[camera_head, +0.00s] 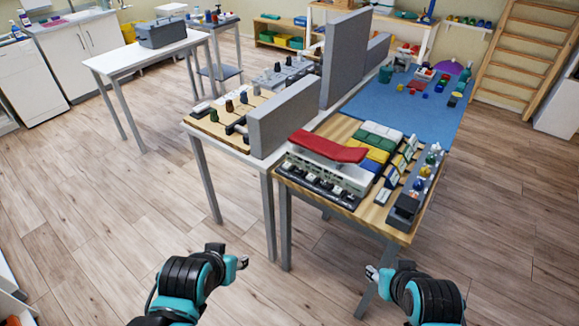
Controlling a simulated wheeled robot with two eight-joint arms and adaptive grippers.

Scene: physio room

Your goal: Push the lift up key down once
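A grey-white unit (331,171) with a red padded top (327,147) stands at the near left of the wooden table. A row of small keys (322,185) runs along its front on a dark strip. Their markings are too small to read, so I cannot tell which one is the lift up key. My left gripper (242,262) is over the floor, in front of the table and to its left. My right gripper (373,273) is in front of the table, low and near its front leg. Both are apart from the keys. Their finger openings are too small to judge.
Coloured blocks (374,140), upright cards (392,177) and a dark box (403,208) crowd the wooden table (368,213). A grey panel (284,118) stands left of the unit, beside a table with a peg board (214,122). The floor in front is clear.

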